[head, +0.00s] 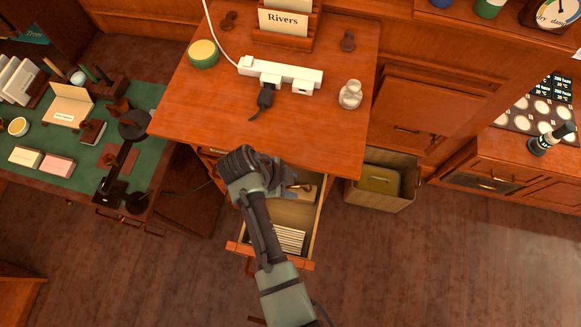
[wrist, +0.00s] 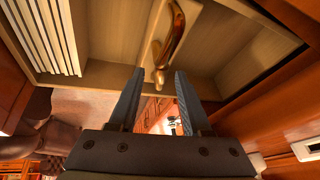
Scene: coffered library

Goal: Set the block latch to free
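A brass lever (wrist: 170,45), which I take for the latch, is mounted on a pale block (wrist: 150,35) inside an open drawer in the wrist view. Its rounded lower end lies in line with the gap between my fingers. My gripper (wrist: 159,74) is open, with one dark finger on each side of that end; I cannot tell whether either touches it. In the head view the brass piece (head: 304,188) shows in the drawer (head: 311,215), just right of my gripper, whose fingertips are hidden by my wrist. No latch markings are readable.
White cards (head: 290,238) stand in the drawer's front part; they also show in the wrist view (wrist: 45,35). The desk top (head: 320,130) overhangs the drawer, holding a power strip (head: 280,72) and a white figurine (head: 350,94). An open bin (head: 382,180) stands to the right.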

